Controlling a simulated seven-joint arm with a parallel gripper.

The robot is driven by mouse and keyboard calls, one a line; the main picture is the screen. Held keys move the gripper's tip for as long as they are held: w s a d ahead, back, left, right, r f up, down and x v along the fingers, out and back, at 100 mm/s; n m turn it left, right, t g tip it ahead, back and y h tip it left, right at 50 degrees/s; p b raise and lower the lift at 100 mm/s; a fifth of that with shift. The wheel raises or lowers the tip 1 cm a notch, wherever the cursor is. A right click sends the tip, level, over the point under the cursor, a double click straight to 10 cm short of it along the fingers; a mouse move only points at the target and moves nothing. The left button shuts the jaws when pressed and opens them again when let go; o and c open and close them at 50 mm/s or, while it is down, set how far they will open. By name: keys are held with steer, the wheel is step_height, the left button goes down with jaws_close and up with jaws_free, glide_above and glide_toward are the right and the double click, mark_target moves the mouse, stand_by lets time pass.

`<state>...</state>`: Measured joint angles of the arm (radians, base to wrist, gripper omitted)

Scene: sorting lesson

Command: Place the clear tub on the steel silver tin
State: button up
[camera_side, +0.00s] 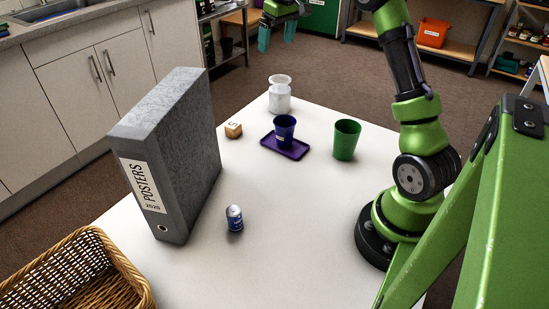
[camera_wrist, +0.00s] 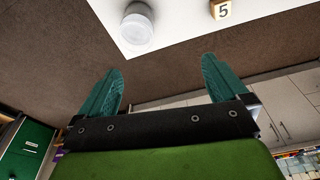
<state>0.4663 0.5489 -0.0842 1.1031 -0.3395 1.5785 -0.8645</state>
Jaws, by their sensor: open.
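A whitish, see-through-looking jar with a flared rim (camera_side: 280,98) stands upright at the far end of the white table; it is the only thing I see like the clear tub. It also shows in the wrist view (camera_wrist: 137,30), near the table's edge. I see no plain steel silver tin; a small blue can with a silver top (camera_side: 234,219) stands beside the binder, and I cannot tell whether it is the tin. My gripper (camera_side: 277,36) is open and empty, high beyond the table's far end. Its teal fingers are spread in the wrist view (camera_wrist: 160,80).
A tall grey binder (camera_side: 176,150) stands on the left and hides the table behind it. A purple tray (camera_side: 300,153) holds a blue cup (camera_side: 284,128). A green cup (camera_side: 346,140) and a numbered wooden cube (camera_side: 233,130) are near. A wicker basket (camera_side: 125,262) is at front left.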

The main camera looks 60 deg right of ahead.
steer(key=s+a+r+t, duration=0.1)
steer(key=s+a+r, duration=0.25)
steer(key=a, duration=0.45)
steer(key=s+a+r+t, duration=0.25)
steer(key=s+a, duration=0.25)
steer(key=a, duration=0.4)
steer(key=s+a+f+m+y, duration=0.1)
steer(key=s+a+f, duration=0.2)
steer(key=s+a, duration=0.2)
steer(key=s+a+f+m+t+y, duration=0.1)
steer(key=s+a+f, duration=0.1)
steer(key=s+a, duration=0.4)
steer(key=s, duration=0.3)
steer(key=shift+s+f, duration=0.4)
